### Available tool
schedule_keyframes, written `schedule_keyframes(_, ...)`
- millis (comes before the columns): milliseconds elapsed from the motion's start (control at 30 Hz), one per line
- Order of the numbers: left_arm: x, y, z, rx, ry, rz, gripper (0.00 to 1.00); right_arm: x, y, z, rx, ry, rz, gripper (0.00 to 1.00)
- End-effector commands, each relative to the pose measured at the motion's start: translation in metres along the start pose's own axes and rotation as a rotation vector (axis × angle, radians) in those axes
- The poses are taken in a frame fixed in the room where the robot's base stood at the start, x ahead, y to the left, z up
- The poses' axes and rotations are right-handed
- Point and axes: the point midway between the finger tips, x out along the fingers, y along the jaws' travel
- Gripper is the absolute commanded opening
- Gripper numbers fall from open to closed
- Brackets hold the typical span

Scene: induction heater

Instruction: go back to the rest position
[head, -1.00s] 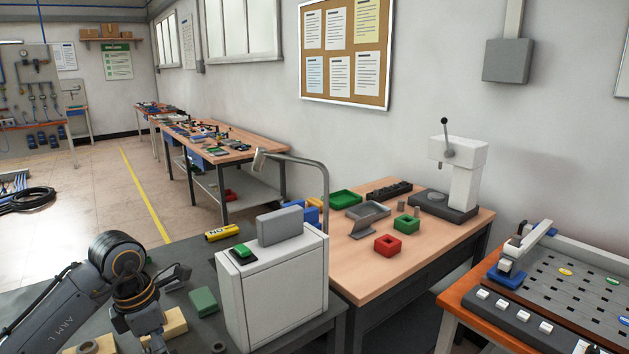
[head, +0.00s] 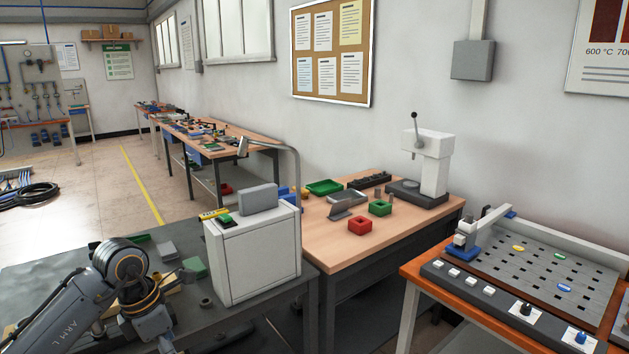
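My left arm comes in from the lower left, over the dark grey bench (head: 40,262). Its wrist is bent, and my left gripper (head: 172,284) is partly hidden behind it, low over the bench near some yellowish blocks. Whether its fingers are open or shut is not clear. My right gripper is not in view. A white box-shaped unit (head: 255,258) with a green button (head: 225,220) and a grey panel (head: 258,199) on top stands on the bench, to the right of the gripper and apart from it.
A green block (head: 195,266) and a grey ring (head: 205,300) lie between gripper and white unit. A wooden table (head: 330,240) behind carries a red block (head: 360,226), a green block (head: 380,208) and a press (head: 432,165). An orange-edged table (head: 418,272) with a slotted board stands right.

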Motion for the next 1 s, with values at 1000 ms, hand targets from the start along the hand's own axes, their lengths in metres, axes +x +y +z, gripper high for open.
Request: schedule_keyframes(1000,0.330,-0.012,0.008,-2.126,-0.998,-1.074,1.00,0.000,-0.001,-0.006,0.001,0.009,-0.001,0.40)
